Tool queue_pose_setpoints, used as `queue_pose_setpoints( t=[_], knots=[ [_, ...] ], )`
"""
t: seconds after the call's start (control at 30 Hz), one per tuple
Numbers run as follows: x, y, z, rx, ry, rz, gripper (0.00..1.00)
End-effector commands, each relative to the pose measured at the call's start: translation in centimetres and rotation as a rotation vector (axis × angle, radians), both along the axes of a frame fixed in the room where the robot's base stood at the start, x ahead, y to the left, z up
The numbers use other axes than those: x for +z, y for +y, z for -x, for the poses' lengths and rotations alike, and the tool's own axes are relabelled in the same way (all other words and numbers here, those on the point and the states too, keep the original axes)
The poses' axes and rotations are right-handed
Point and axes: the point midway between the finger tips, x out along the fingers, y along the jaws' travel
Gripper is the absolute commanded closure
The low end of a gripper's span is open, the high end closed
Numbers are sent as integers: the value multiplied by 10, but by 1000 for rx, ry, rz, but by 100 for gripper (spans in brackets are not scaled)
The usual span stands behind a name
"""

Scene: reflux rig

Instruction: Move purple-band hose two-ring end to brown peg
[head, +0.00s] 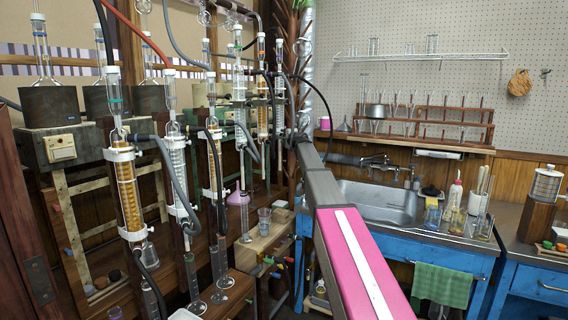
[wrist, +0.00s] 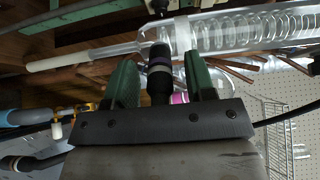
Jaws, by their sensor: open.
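In the wrist view, my gripper (wrist: 160,62) is open, with one green finger on each side of a black hose end. This hose end (wrist: 159,86) has a pale purple-grey band and stands between the fingers, next to a clear glass condenser. I cannot tell whether the fingers touch it, or count its rings. A pink band (wrist: 180,98) shows beside it, partly hidden by the gripper. In the head view, my arm reaches to the glassware at upper centre, and the gripper is too small to make out. I cannot pick out the brown peg with certainty.
The glass condenser (wrist: 240,30) crosses the top of the wrist view close to the fingers. Brown rods (wrist: 235,67) lie behind. In the head view, several condensers and hoses crowd the left, a sink (head: 380,203) stands right, and a low wooden stand (head: 262,240) holds coloured pegs.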

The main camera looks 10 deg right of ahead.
Motion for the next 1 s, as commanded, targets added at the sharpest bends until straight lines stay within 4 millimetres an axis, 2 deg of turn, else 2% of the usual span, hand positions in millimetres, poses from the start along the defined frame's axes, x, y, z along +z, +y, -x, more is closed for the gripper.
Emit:
queue_pose_setpoints(
  t=[0.3,0.33,0.47,0.5,1.0],
  knots=[
    [0,0,0,0,0,0,50],
    [0,0,0,0,0,0,53],
    [0,0,0,0,0,0,96],
    [0,0,0,0,0,0,100],
    [0,-3,10,0,0,0,100]
  ],
)
